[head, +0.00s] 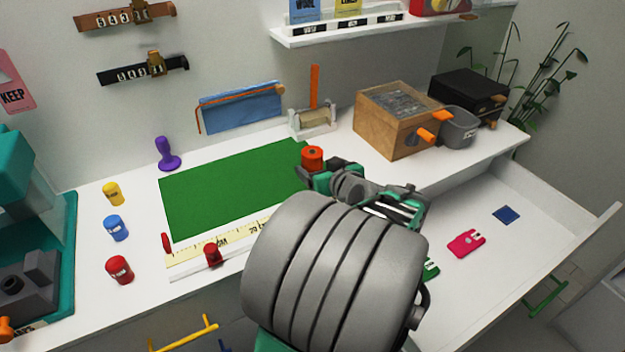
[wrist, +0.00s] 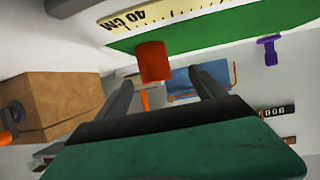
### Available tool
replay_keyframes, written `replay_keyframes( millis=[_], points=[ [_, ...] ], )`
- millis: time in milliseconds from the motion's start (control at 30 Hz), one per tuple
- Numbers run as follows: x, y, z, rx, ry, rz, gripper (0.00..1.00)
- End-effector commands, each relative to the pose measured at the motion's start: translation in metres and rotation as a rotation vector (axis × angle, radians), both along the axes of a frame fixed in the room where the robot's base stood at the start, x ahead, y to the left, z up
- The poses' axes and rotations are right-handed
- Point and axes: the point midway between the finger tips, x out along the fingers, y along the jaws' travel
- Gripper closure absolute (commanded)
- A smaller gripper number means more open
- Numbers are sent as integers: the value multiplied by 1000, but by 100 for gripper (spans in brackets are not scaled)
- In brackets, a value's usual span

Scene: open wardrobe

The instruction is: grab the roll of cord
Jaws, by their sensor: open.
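An orange-red roll (head: 312,157), which I take for the roll of cord, stands upright on the worktop by the right edge of the green mat (head: 230,190). In the wrist view the roll (wrist: 153,62) appears between and just beyond my two dark fingertips. My gripper (head: 318,178) is open, its fingers pointing at the roll from the near right side. The fingers also show in the wrist view (wrist: 163,84), spread apart with nothing between them. I cannot tell whether either finger touches the roll. My arm hides part of the worktop's front and the drawer.
A wooden box (head: 385,135) with orange handles, a grey bin (head: 459,127) and a black box (head: 470,96) stand to the right. A white holder (head: 312,122) stands behind the roll. The open drawer (head: 500,250) lies at the front right. Coloured bottles (head: 116,228) stand at left.

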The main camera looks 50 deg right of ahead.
Motion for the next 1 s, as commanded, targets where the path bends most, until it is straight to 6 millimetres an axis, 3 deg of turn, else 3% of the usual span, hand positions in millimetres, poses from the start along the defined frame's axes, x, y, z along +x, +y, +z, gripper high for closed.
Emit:
replay_keyframes(
  millis=[500, 733, 1000],
  points=[
    [62, -38, -17, -1, -5, -5, 21],
    [63, -40, -18, -2, -5, -8, 21],
    [63, -40, -18, -2, -5, -7, 42]
  ],
)
